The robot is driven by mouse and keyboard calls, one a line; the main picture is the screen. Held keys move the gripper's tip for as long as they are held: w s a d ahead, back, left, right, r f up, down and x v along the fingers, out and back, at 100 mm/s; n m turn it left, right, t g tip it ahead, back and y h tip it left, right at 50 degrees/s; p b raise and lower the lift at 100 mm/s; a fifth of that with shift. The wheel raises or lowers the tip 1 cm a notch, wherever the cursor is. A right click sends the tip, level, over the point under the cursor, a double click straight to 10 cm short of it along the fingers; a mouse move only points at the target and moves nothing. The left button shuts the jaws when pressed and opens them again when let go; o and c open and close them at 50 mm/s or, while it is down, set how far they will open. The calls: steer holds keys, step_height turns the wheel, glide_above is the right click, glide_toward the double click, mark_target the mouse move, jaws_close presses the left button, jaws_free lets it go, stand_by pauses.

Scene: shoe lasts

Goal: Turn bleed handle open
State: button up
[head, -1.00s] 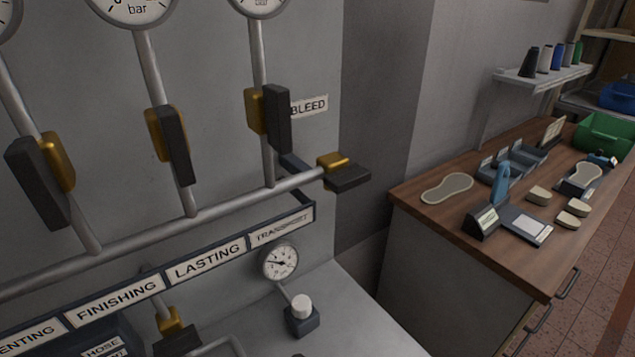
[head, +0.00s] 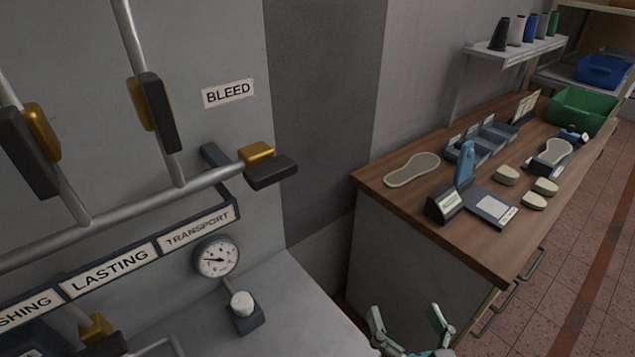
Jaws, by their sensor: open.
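The bleed valve sits at the right end of the horizontal pipe, a brass body (head: 257,152) with a dark block handle (head: 271,172) in front of it. The handle points to the right, roughly along the pipe. A white BLEED label (head: 228,94) is on the grey panel above it. My gripper (head: 407,318) shows at the bottom edge, its two pale green fingers spread apart and empty. It is below and to the right of the bleed handle in the picture, well apart from it. The rest of my gripper is cut off by the frame.
Two more dark valve handles (head: 153,112) stand on upright pipes to the left. A labelled rail (head: 150,252), a small gauge (head: 217,257) and a white knob (head: 242,304) are below. A wooden bench (head: 440,235) with trays and shoe parts stands at right.

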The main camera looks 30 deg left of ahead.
steer(key=a+r+n+g+y, duration=0.2)
steer(key=a+r+n+y, duration=0.1)
steer(key=a+r, duration=0.5)
steer(key=n+g+y, duration=0.3)
steer(key=n+g, duration=0.2)
steer(key=n, duration=0.1)
glide_toward(277, 175)
steer(key=a, duration=0.1)
steer(key=x, duration=1)
steer(key=shift+w, duration=0.2)
steer(key=c, duration=1.1)
